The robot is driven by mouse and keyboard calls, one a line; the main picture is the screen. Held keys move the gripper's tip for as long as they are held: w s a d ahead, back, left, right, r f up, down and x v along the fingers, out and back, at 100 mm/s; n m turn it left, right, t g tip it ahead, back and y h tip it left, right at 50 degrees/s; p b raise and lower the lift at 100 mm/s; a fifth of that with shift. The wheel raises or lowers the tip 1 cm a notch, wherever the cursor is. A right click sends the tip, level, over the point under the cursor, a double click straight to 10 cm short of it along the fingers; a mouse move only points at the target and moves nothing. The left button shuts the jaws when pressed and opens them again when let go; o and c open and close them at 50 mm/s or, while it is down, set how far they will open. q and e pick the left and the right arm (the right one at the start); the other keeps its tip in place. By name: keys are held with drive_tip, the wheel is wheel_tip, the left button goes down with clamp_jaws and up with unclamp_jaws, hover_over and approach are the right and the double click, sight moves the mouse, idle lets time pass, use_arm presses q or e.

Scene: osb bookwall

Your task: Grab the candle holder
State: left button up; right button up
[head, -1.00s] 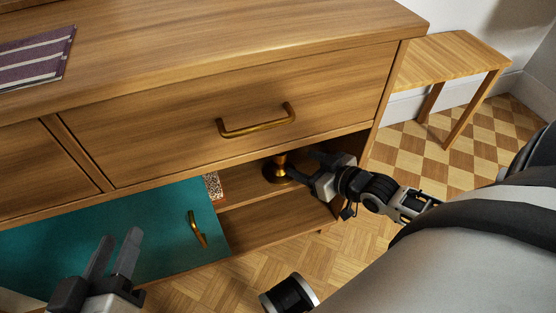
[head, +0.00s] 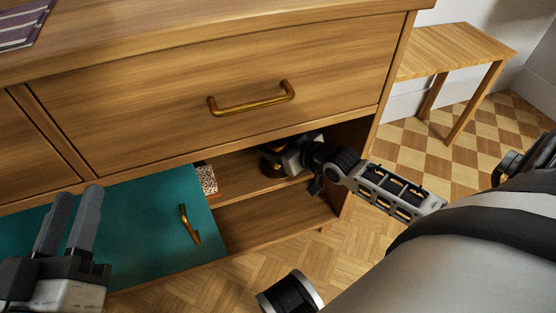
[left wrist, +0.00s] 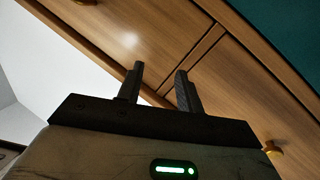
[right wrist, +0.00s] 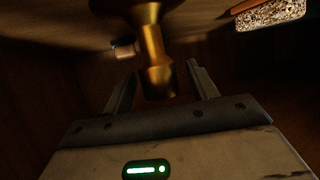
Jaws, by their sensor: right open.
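The candle holder (right wrist: 153,48) is a brass-coloured, turned piece inside the open cabinet compartment. In the right wrist view it lies between the two spread fingers of my right gripper (right wrist: 161,70), with a gap on each side. In the head view my right gripper (head: 290,156) is inside the compartment and hides most of the holder. My left gripper (head: 72,210) is open and empty in front of the cabinet. Its spread fingers also show in the left wrist view (left wrist: 160,80).
A drawer with a brass handle (head: 252,98) is right above my right gripper. A teal door (head: 130,232) is at the left. A speckled item (head: 207,179) stands on the shelf left of the gripper. A wooden bench (head: 455,52) is at the right.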

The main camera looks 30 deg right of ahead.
clamp_jaws()
drive_tip(key=shift+r, duration=0.1)
